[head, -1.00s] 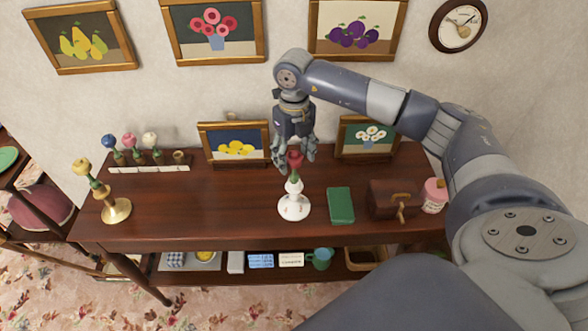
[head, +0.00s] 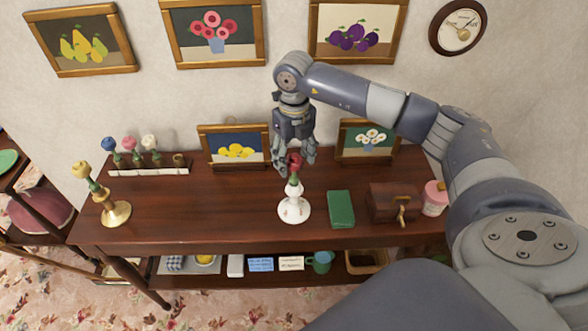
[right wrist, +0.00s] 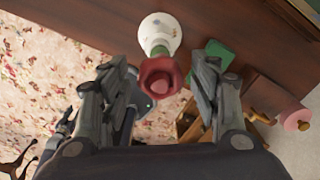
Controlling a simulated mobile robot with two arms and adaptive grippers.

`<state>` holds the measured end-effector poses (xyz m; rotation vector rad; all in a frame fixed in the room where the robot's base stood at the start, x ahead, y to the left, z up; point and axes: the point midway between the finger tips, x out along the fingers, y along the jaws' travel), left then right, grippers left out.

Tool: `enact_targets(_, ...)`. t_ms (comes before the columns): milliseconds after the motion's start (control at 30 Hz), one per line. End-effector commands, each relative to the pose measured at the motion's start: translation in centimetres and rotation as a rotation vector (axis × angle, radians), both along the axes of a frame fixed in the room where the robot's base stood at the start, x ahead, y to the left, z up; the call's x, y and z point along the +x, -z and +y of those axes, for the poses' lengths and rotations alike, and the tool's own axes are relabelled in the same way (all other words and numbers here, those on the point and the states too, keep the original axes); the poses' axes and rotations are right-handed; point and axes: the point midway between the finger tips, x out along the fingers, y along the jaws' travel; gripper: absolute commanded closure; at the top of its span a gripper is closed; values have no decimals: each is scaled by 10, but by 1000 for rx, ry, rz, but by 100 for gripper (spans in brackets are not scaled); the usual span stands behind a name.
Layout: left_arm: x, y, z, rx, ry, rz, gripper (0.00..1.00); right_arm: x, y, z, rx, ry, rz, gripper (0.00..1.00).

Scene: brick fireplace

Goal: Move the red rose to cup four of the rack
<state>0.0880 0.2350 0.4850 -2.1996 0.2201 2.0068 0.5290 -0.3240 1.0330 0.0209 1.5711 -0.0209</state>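The red rose (head: 295,162) stands upright on a green stem in a white holder (head: 294,208) at the middle of the dark wooden table. My right gripper (head: 296,164) points down at the rose, its fingers open on either side of the bloom. In the right wrist view the rose (right wrist: 161,77) lies between the spread fingers, with visible gaps on both sides. The rack (head: 150,170) is at the back left. It holds a blue, a pink and a white rose, and its rightmost cup (head: 179,160) looks empty.
A yellow rose stands in a brass holder (head: 116,213) at the table's left. Two small framed pictures (head: 236,145) (head: 367,140) stand behind the gripper. A green book (head: 341,209), brown chest (head: 393,202) and pink jar (head: 434,198) are at right. The table between holder and rack is clear.

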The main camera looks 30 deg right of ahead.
Motion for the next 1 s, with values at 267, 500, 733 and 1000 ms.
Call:
enact_targets(267, 0, 0, 0, 0, 0, 0, 60, 0, 0, 0, 0, 0, 0, 80)
enact_targets(500, 0, -1, 0, 0, 1, 0, 60, 0, -2, 0, 0, 0, 0, 80)
enact_targets(733, 0, -4, 0, 0, 1, 0, 60, 0, -7, 0, 0, 0, -1, 80)
enact_targets(1000, 0, -7, 0, 0, 1, 0, 60, 0, -13, 0, 1, 0, -1, 80)
